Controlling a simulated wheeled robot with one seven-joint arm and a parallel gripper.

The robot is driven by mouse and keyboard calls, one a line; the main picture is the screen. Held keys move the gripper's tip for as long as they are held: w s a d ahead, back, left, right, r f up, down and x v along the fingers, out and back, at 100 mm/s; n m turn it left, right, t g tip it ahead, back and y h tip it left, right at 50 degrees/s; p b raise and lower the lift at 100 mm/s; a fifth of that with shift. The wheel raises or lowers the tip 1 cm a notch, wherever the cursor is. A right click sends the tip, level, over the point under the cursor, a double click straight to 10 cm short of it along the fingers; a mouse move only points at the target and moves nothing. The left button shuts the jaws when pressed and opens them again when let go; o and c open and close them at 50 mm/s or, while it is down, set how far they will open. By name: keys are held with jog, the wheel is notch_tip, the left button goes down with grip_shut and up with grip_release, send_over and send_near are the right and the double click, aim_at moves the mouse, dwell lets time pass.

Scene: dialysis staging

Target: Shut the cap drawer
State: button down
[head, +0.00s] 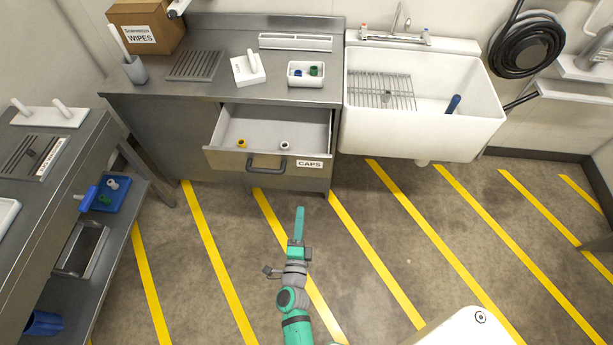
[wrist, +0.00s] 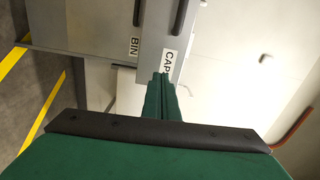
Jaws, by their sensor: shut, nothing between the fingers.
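The cap drawer (head: 275,132) stands pulled open from the steel counter in the head view. Its front carries a dark handle (head: 267,163) and a CAPS label (head: 309,164). A yellow cap (head: 241,143) and a white cap (head: 284,145) lie inside. My gripper (head: 299,212) is shut and empty, in front of the drawer and lower in the picture, apart from it there. In the wrist view the shut fingertips (wrist: 162,78) overlap the lower edge of the CAPS label (wrist: 169,62); contact cannot be told.
A white sink (head: 425,110) stands right of the counter. A steel bench (head: 60,175) with a lower shelf stands at the left. The counter top holds a box (head: 146,30), a drain rack and a small tray (head: 305,75).

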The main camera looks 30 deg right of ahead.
jog(key=x, duration=0.2)
send_near(307, 168)
jog(key=shift+m, duration=0.4)
jog(key=x, duration=0.5)
jog(key=shift+w+r, duration=0.1)
jog(key=shift+w+d, duration=0.3)
jog(key=shift+w, duration=0.2)
jog(key=shift+w, duration=0.1)
